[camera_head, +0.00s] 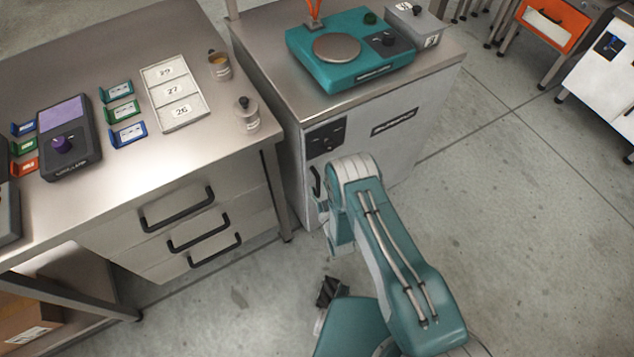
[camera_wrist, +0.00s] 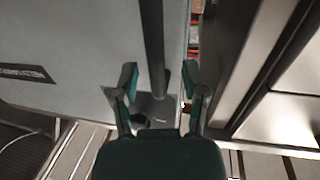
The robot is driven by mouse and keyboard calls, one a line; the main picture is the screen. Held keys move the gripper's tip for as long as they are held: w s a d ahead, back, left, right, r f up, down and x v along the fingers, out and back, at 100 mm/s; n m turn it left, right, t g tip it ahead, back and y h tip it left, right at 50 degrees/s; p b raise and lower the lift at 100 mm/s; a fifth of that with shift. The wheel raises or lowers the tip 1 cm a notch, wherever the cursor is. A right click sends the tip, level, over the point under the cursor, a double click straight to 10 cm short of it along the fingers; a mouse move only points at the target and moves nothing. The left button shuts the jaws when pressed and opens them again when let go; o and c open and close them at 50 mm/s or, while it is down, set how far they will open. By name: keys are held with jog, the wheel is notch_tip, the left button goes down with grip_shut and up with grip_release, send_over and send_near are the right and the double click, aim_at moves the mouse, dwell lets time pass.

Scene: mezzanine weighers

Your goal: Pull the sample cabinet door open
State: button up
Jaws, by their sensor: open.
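The sample cabinet (camera_head: 340,97) stands right of the drawer bench, with a pale front door (camera_head: 390,155) that looks shut. Its dark upright handle (camera_head: 315,181) is at the door's left side, partly beside my arm. In the wrist view the door is the grey panel (camera_wrist: 70,60) at left, and the handle (camera_wrist: 153,45) runs down as a dark bar. My gripper (camera_wrist: 159,80) is open, with one green fingertip on each side of the handle. I cannot tell whether either finger touches it.
A teal scale (camera_head: 350,55) and a grey box (camera_head: 414,25) stand on the cabinet. The bench (camera_head: 60,215) at left has black-handled drawers (camera_head: 190,225) and stands close to the cabinet's handle side. Open floor (camera_head: 520,210) lies at right.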

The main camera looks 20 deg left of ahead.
jog(key=shift+w+a, duration=0.5)
jog(key=shift+w, duration=0.35)
jog(key=shift+d+r, duration=0.1)
jog(key=shift+d, duration=0.1)
jog(key=c, duration=0.6)
jog(key=shift+a, duration=0.25)
grip_shut()
jog(key=shift+d, duration=0.1)
